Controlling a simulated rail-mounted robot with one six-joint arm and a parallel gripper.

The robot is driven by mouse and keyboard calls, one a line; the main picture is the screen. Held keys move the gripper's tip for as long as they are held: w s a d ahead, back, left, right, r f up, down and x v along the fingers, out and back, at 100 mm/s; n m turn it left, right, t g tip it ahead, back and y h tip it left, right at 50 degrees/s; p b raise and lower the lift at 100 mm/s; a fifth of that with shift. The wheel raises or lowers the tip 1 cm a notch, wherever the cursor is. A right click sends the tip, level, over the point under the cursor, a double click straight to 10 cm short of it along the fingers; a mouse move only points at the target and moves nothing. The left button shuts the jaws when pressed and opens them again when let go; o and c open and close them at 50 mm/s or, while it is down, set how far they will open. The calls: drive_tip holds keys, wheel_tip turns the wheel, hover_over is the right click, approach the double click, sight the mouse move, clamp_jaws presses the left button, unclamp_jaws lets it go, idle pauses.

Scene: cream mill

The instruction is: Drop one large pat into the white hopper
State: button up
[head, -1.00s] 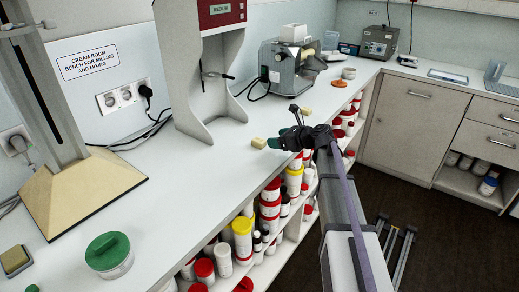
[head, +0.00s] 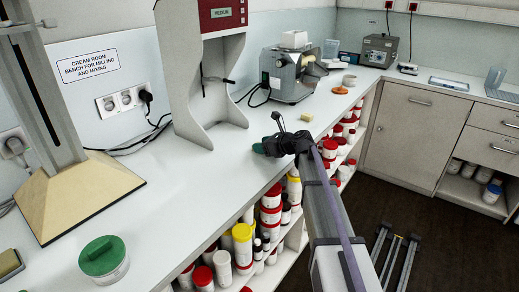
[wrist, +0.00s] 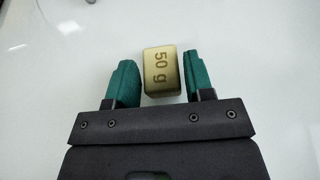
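A yellow pat marked "50 g" (wrist: 162,73) lies on the white bench, between the green fingertips of my gripper (wrist: 160,78) in the wrist view. The gripper is open, with a narrow gap on each side of the pat. In the head view my gripper (head: 262,147) is low over the bench's front edge and hides this pat. A second yellow pat (head: 307,118) lies further back on the bench. The white hopper (head: 293,40) sits on top of the grey mill (head: 291,76) at the back.
An orange disc (head: 340,90) and a small pale dish (head: 349,80) lie right of the mill. A red-topped stand (head: 205,90) is left of it. A green-lidded tub (head: 104,258) stands at the front left. Shelves of jars (head: 243,245) are under the bench.

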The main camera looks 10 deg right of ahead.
drive_tip(key=c, duration=0.7)
drive_tip(key=shift+o, duration=0.2)
wheel_tip(320, 180, up, 10)
drive_tip(key=p, duration=1)
drive_tip(key=shift+r, duration=0.2)
